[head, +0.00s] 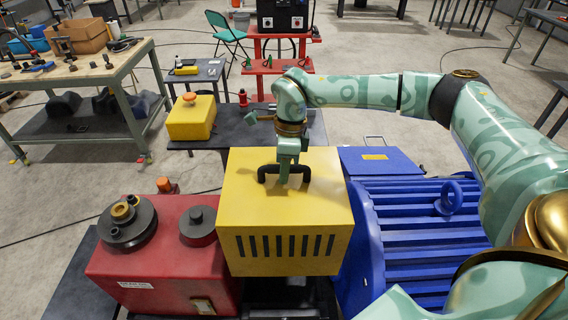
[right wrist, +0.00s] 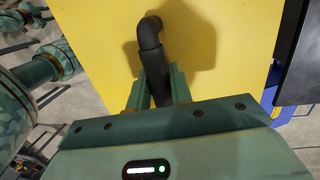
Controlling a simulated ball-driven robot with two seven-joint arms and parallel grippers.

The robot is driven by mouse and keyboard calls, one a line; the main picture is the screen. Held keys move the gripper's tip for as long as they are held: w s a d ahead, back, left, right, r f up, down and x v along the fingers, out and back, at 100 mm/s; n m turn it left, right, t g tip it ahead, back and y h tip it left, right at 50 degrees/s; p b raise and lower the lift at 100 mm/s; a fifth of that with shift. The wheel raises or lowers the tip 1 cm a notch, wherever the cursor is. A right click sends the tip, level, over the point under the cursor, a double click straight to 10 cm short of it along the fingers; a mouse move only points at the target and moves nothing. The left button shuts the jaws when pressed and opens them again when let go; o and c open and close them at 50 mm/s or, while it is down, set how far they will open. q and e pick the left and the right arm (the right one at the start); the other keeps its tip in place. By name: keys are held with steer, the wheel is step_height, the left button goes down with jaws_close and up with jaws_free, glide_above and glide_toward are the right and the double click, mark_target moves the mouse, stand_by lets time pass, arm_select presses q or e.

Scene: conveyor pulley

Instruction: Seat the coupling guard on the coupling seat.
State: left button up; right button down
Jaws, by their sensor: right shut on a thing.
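The coupling guard (head: 285,258) is a yellow box with dark vent slots on its near face and a black handle (head: 266,172) on top. In the head view it is between the red gearbox (head: 155,265) and the blue motor (head: 420,240), overlapping the edges of both. My right gripper (head: 285,178) is shut on the handle from above. The right wrist view shows the handle (right wrist: 150,45) between the fingers, over the guard's yellow top (right wrist: 215,50). The coupling seat is hidden; dark parts show below the guard's near edge. I cannot tell whether the guard touches them. My left gripper is out of view.
Behind stands a dark table (head: 235,128) with a smaller yellow box (head: 192,118) with an orange knob. A workbench (head: 95,70) with tools is at far left, a red stand (head: 276,50) at the back. The gearbox's round tops and the motor's lifting eye (head: 449,197) stick up beside the guard.

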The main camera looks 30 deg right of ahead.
steer(key=shift+f+b, duration=1.85)
steer(key=shift+f, duration=2.3)
step_height(320, 180, down, 11)
steer(key=b, duration=0.5)
steer(key=shift+b, duration=0.3)
step_height(320, 180, down, 4)
steer(key=shift+b, duration=1)
steer(key=shift+p, duration=0.4)
stand_by(0.9)
